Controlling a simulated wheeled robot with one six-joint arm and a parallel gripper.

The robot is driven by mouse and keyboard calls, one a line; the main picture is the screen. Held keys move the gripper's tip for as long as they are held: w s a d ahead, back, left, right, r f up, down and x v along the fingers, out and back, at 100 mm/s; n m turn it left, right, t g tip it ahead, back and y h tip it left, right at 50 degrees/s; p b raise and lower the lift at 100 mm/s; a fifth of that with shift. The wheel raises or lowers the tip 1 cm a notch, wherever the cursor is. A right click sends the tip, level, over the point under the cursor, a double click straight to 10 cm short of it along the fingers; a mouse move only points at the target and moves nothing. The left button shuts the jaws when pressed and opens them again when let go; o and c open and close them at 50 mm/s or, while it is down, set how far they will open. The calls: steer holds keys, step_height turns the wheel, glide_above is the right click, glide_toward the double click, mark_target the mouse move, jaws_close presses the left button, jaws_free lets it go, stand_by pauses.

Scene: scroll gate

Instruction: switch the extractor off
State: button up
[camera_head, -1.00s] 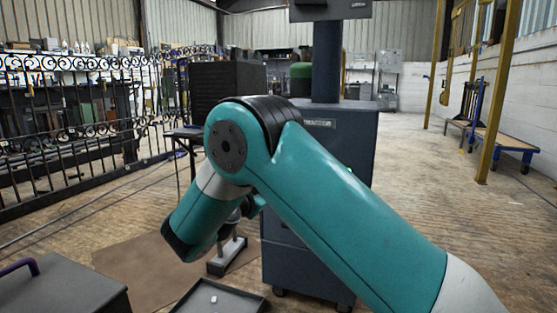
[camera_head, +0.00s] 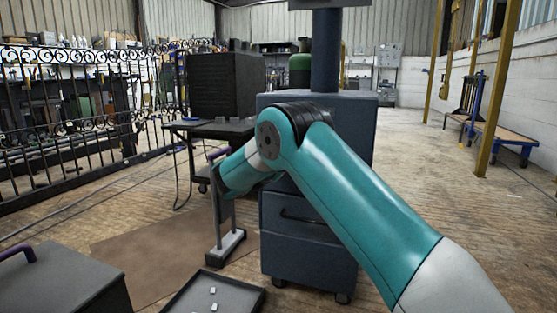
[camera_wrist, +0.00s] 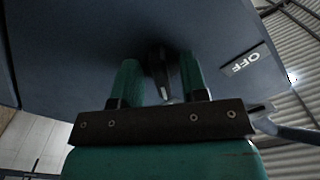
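The extractor (camera_head: 309,236) is a dark blue-grey wheeled cabinet with a thick column (camera_head: 326,55), ahead of me in the head view. In the wrist view its dark panel (camera_wrist: 70,50) fills most of the picture, with a white OFF label (camera_wrist: 246,62) at the upper right. A dark knob or lever (camera_wrist: 158,65) stands out from the panel. My gripper (camera_wrist: 160,75) is at the panel, its two green fingers apart, one on each side of the knob. I cannot tell whether they touch it. My arm hides the gripper in the head view.
A grey post with a purple handle and a flat base (camera_head: 226,249) stands left of the extractor. A dark tray (camera_head: 190,296) with small white pieces and a grey box (camera_head: 65,280) are at the front. A black table (camera_head: 212,130) stands behind.

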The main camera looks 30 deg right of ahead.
jaws_close()
steer(key=shift+r+n+p, duration=0.1)
steer(key=shift+n+p, duration=0.2)
steer(key=shift+n, duration=0.1)
steer(key=shift+s+d+n+p, duration=0.1)
steer(key=shift+s+n+p, duration=0.05)
steer(key=shift+n+p, duration=3.05)
steer(key=shift+s+n+p, duration=0.1)
steer(key=shift+n+p, duration=1.95)
steer(key=shift+n, duration=2.25)
